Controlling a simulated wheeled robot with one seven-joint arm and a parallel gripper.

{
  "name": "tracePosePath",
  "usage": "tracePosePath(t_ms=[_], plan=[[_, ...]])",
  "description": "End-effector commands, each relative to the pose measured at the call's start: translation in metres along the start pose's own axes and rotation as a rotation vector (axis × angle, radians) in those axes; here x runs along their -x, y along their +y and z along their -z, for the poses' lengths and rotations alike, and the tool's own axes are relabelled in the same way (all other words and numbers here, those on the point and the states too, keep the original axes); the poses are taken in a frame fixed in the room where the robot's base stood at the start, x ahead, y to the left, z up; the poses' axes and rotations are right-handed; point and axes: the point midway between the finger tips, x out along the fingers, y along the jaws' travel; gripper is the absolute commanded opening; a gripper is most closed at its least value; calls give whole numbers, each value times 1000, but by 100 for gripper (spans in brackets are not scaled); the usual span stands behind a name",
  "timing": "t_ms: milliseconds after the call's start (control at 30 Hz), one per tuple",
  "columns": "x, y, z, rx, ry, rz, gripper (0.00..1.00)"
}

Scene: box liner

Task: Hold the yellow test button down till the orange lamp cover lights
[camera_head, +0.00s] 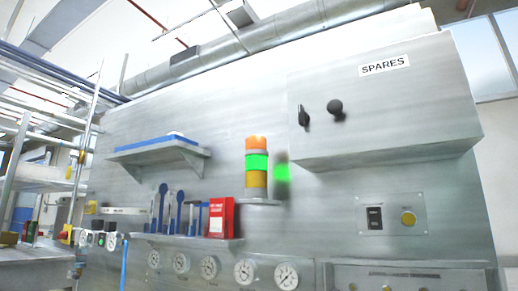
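The yellow test button (408,218) sits on a small plate (391,214) on the steel wall at the lower right, beside a dark rocker or display. The stack lamp stands on a small bracket near the middle. Its orange lamp cover (256,143) on top looks plain orange, and I cannot tell for sure whether it is lit. The green section (257,162) below it glows, and the bottom section (256,180) is dull amber. My gripper does not show in this view, and nothing visible touches the button.
A grey cabinet labelled SPARES (385,110) juts out above the button. A shelf holds a red box (222,217) and blue tools (178,208), with several gauges (244,271) beneath. An upper shelf (158,149) is at left. The space before the button looks clear.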

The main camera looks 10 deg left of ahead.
Motion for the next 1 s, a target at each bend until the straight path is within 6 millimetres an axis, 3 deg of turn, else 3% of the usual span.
tracePosePath(t_ms=[33,200,1000], plan=[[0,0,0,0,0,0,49],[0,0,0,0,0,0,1],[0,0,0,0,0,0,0]])
